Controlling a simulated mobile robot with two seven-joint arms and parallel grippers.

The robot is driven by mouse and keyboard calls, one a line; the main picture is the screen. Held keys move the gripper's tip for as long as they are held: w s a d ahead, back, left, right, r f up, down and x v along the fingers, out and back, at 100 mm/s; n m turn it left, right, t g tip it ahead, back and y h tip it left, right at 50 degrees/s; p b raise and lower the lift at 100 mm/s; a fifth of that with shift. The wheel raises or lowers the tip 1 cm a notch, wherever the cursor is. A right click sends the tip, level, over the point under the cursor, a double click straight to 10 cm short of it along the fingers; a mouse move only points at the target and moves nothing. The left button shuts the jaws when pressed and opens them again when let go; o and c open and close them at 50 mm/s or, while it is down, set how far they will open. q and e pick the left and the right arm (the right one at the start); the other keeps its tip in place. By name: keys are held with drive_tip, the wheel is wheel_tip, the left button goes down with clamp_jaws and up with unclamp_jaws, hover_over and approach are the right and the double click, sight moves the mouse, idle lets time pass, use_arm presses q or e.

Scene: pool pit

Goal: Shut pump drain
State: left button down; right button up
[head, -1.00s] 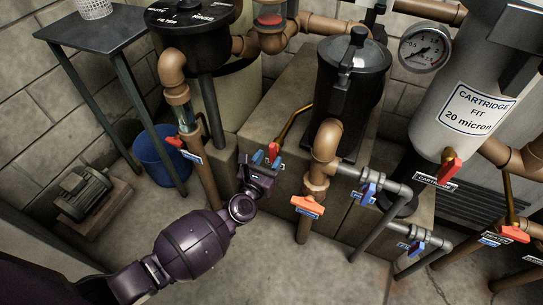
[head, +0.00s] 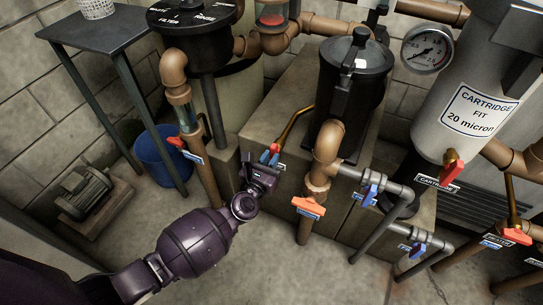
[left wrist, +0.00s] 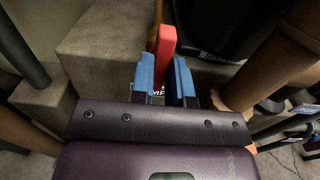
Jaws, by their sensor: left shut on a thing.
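The pump drain valve has a red lever (head: 274,148) at the end of a thin brass pipe (head: 292,122) from the black pump pot (head: 350,85). In the left wrist view, the red lever (left wrist: 163,50) stands up between the two blue finger pads. My left gripper (head: 270,157) is shut on this lever, and it also shows in the left wrist view (left wrist: 164,82). A small label behind the fingers is partly hidden; only a few letters show. The valve body is hidden by the gripper. My right gripper is out of view.
A copper pipe with an orange lever (head: 308,206) stands just right of my gripper. Another with a red lever (head: 176,142) stands to its left. Blue-lever valves (head: 369,194) sit further right. A concrete plinth (head: 286,105) is behind. The floor in front is open.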

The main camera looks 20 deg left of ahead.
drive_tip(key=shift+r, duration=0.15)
use_arm(q)
drive_tip(key=m, duration=0.1)
drive_tip(key=m+p, duration=0.1)
drive_tip(key=m, duration=0.1)
drive_tip(key=shift+w+r+m, duration=0.1)
drive_tip(key=shift+r+m, duration=0.2)
drive_tip(key=m+p, duration=0.1)
drive_tip(key=m, duration=0.4)
drive_tip(key=shift+m+p, duration=0.4)
drive_tip(key=m, duration=0.3)
drive_tip(key=m+p, duration=0.1)
drive_tip(key=m, duration=0.2)
drive_tip(key=m+p, duration=0.1)
drive_tip(key=m, duration=0.2)
drive_tip(key=shift+f, duration=0.3)
drive_tip(key=c, duration=1)
unclamp_jaws()
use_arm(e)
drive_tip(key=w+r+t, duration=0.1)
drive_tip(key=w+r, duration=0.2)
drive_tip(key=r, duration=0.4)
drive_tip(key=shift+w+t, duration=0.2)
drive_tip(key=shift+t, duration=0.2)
